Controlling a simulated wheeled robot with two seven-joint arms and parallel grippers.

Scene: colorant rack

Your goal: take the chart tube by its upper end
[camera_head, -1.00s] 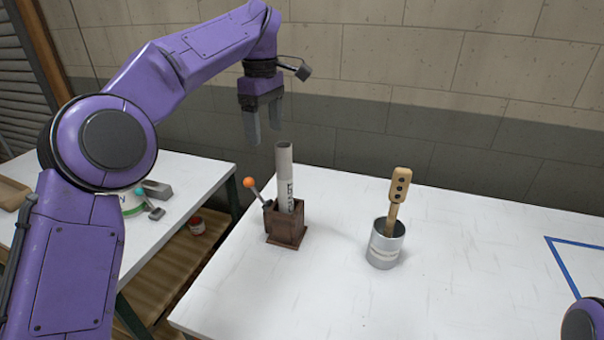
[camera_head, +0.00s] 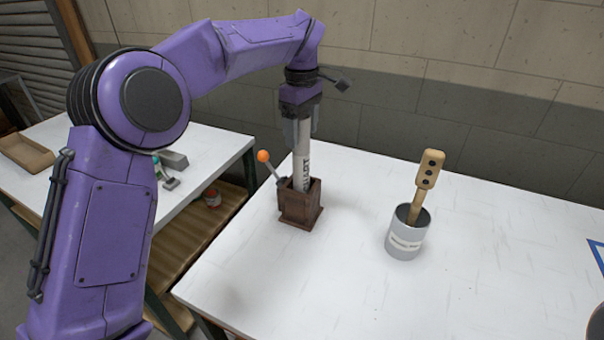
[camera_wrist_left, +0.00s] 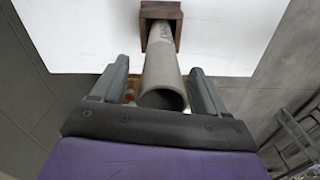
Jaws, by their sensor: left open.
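The chart tube (camera_head: 302,165) is a pale grey tube with dark lettering, standing in a square brown wooden holder (camera_head: 300,203) on the white table. In the left wrist view the tube (camera_wrist_left: 162,75) points its open upper end toward the camera, and the holder (camera_wrist_left: 160,12) shows beyond it. My left gripper (camera_head: 301,136) points down over the tube's upper end. Its fingers (camera_wrist_left: 160,88) are open, one on each side of the tube, with a gap visible on both sides. My right gripper is not in view.
An orange-knobbed lever (camera_head: 264,157) stands at the holder's left side. A grey can (camera_head: 406,240) with a wooden-handled tool (camera_head: 429,170) stands to the right. The front of the white table (camera_head: 320,290) is clear. A second table (camera_head: 215,165) is at left.

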